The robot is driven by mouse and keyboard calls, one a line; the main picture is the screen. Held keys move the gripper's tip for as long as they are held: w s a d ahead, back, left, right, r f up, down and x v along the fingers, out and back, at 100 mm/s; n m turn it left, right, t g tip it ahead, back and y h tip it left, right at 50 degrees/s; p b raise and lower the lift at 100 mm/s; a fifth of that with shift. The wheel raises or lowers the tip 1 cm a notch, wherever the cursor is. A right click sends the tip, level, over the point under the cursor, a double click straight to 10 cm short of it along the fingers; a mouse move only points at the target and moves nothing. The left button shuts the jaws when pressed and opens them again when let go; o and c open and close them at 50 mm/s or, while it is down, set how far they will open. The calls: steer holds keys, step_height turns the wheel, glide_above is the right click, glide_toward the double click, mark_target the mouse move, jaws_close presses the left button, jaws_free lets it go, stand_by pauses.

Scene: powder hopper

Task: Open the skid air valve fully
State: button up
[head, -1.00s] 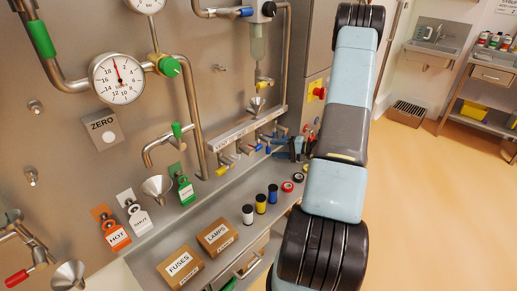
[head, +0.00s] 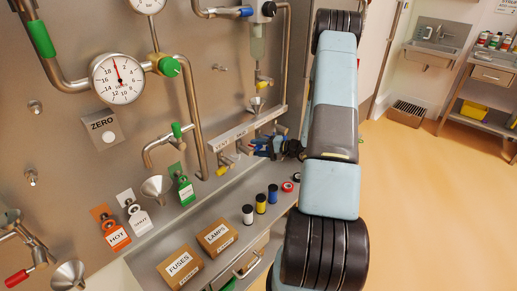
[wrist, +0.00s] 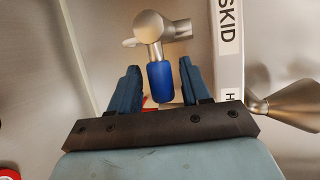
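The valve with a blue handle (wrist: 160,82) and a silver metal body (wrist: 155,27) is in the upper middle of the wrist view, beside a white label strip reading SKID (wrist: 229,45). The handle points toward my gripper (wrist: 159,66). My gripper is open, with one dark blue finger on each side of the handle and a visible gap to each. In the head view my gripper (head: 272,145) is at the right end of the labelled valve row (head: 240,134) and hides much of the handles there.
A metal funnel (wrist: 285,105) is right of the label in the wrist view. A pressure gauge (head: 118,79) is on the panel at left. Open floor lies at right.

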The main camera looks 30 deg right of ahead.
jaws_close()
